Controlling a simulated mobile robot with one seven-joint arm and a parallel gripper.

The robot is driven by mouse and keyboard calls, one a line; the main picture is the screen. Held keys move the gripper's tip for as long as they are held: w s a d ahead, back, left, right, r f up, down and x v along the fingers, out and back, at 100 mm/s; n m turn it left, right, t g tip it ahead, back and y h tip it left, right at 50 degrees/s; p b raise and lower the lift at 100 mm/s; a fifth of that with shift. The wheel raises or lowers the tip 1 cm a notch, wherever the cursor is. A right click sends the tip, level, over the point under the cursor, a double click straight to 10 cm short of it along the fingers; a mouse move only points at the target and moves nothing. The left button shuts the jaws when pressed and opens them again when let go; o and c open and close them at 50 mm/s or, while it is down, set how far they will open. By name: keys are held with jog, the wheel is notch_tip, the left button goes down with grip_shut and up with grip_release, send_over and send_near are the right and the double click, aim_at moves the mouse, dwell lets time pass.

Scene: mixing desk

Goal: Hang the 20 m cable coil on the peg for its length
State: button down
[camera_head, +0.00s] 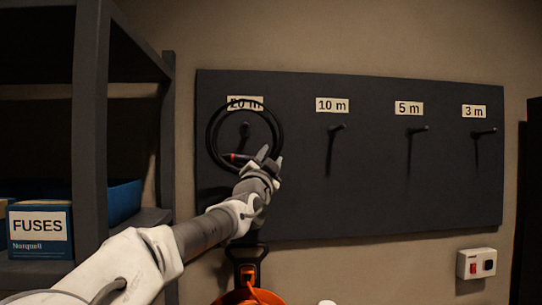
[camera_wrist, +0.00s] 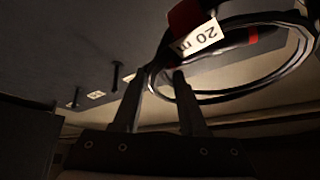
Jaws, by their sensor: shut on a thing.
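The black cable coil (camera_head: 210,137) is held up in front of the pegboard (camera_head: 350,205), at its left end. Its ring frames the 20 m peg (camera_head: 244,130) in the head view and overlaps the "20 m" label (camera_head: 245,103). Whether the peg passes through the ring, I cannot tell. My gripper (camera_head: 266,156) is shut on the lower right of the ring. In the wrist view the coil (camera_wrist: 225,97) runs at the tips of my gripper (camera_wrist: 163,78), and a tag (camera_wrist: 201,37) on it reads "20 m".
The 10 m peg (camera_head: 336,128), 5 m peg (camera_head: 415,130) and 3 m peg (camera_head: 482,133) are empty. A dark shelf (camera_head: 90,120) with a fuses box (camera_head: 40,230) stands at left. A switch box (camera_head: 476,263) is on the wall at lower right.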

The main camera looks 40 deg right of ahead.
jog(key=w+d+f+p, duration=0.2)
jog(key=w+d+p, duration=0.3)
jog(key=w, duration=0.5)
jog(key=shift+w+d, duration=0.2)
jog(key=shift+d, duration=0.5)
dwell(0.7)
jog(key=shift+f, duration=0.15)
dwell(0.6)
jog(key=shift+c, duration=1.8)
grip_release()
jog(key=shift+f, duration=0.15)
jog(key=o, duration=0.4)
jog(key=shift+c, duration=0.2)
